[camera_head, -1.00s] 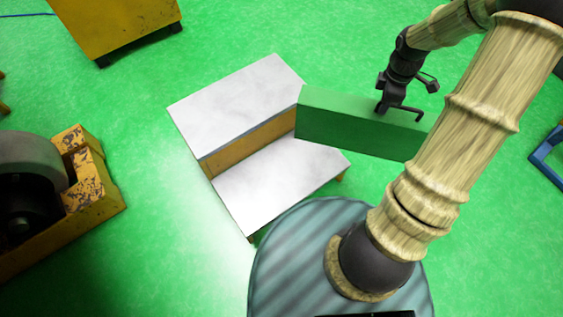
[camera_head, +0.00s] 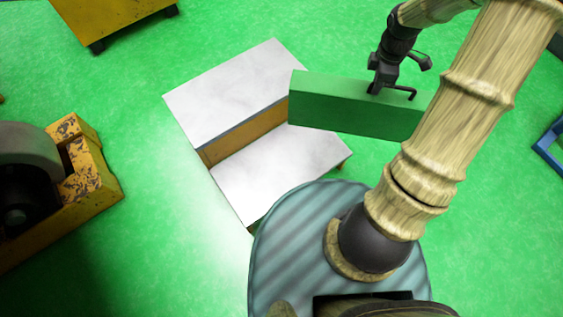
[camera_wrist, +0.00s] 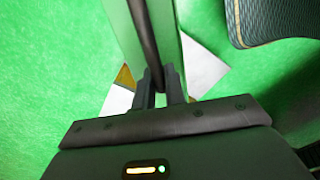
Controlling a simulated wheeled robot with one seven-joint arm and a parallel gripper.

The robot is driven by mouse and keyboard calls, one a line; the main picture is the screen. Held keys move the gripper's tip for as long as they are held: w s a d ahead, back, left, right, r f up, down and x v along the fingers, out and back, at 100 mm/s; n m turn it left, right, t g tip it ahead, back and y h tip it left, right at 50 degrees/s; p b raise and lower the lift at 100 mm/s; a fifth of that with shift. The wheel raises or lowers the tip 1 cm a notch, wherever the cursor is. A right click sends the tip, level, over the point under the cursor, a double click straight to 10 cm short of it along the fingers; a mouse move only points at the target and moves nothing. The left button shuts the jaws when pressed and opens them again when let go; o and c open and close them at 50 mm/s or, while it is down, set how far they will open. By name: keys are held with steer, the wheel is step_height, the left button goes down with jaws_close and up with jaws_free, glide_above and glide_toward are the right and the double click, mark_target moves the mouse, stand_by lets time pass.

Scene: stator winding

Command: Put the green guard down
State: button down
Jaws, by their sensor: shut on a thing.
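The green guard (camera_head: 345,112) is a long green block held in the air at the right of the white-topped step stand. My gripper (camera_head: 390,90) is shut on its top edge. The guard's left end overlaps the stand's right side in the head view, and its right end is hidden behind my arm. In the wrist view the guard (camera_wrist: 133,38) runs away from the fingers of my gripper (camera_wrist: 160,90), with a dark bar along it. White and yellow parts of the stand show on both sides below it.
The step stand has a white upper level (camera_head: 230,95) and a white lower level (camera_head: 280,172), both bare where visible. A yellow machine with a grey wheel (camera_head: 35,160) stands at left. A yellow cabinet (camera_head: 110,18) is at top left, a blue frame (camera_head: 550,150) at far right. Green floor lies between.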

mark_target(293, 118)
steer(key=a+f+n+b, duration=0.3)
steer(key=a+f+b, duration=0.1)
steer(key=a, duration=0.3)
steer(key=w+a+f+n+b, duration=0.1)
steer(key=a+f+n+b, duration=0.2)
steer(key=a+f+b, duration=0.2)
steer(key=a+f+n+b, duration=0.2)
steer(key=a+f+b, duration=0.3)
steer(key=a, duration=0.5)
steer(key=shift+w+f+n, duration=0.2)
steer(key=shift+f+n, duration=0.2)
steer(key=shift+f, duration=0.75)
steer(key=shift+s+a+f+b, duration=0.15)
steer(key=shift+a+b, duration=0.2)
steer(key=shift+a, duration=0.2)
steer(key=shift+f, duration=0.1)
steer(key=shift+f+b, duration=1.4)
steer(key=shift+f, duration=1)
